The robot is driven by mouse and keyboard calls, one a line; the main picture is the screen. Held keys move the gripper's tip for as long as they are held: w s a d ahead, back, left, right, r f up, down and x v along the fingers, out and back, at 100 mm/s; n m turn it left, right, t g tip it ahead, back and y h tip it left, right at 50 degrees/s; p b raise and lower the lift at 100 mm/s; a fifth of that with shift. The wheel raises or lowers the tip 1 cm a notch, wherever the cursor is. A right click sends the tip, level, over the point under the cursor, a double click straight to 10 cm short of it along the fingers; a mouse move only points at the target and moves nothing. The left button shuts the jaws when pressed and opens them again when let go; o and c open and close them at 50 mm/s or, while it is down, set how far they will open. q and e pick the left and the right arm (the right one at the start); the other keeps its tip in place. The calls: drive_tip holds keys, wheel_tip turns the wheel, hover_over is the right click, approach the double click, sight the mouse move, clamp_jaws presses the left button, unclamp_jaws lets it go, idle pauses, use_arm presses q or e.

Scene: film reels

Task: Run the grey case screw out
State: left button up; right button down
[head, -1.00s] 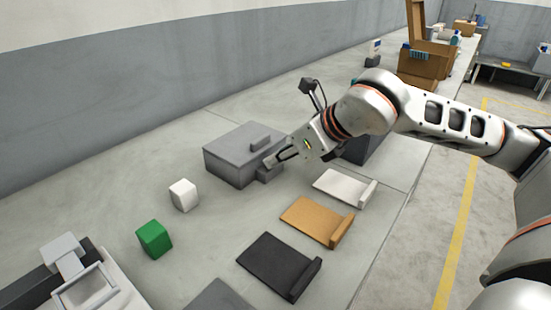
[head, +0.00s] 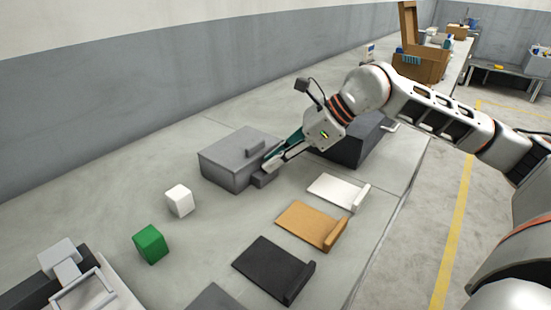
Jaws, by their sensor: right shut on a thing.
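The grey case (head: 228,165) is a box on the bench in the middle of the view. It has a small raised block (head: 257,147) on its top and a low grey block (head: 265,179) at its right front corner. My right gripper (head: 270,163) reaches in from the right to the case's right side. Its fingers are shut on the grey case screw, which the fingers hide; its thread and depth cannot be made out. A teal strip shows along the fingers. My left gripper is not in view.
A white block (head: 179,200) and a green block (head: 150,244) stand left of the case. White (head: 335,190), tan (head: 306,224) and black (head: 270,267) trays lie in front. A dark box (head: 352,142) stands behind my right gripper. Bare bench lies behind the case.

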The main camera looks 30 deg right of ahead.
drive_tip(key=shift+f, duration=0.2)
drive_tip(key=c, duration=2.3)
unclamp_jaws()
drive_tip(key=shift+r, duration=0.1)
drive_tip(key=shift+s+d+r, duration=0.25)
drive_tip(key=shift+d+r, duration=0.1)
drive_tip(key=shift+r, duration=0.05)
drive_tip(key=v, duration=0.6)
drive_tip(key=shift+s+d+r, duration=0.2)
drive_tip(key=shift+s+d, duration=0.05)
drive_tip(key=shift+s, duration=0.05)
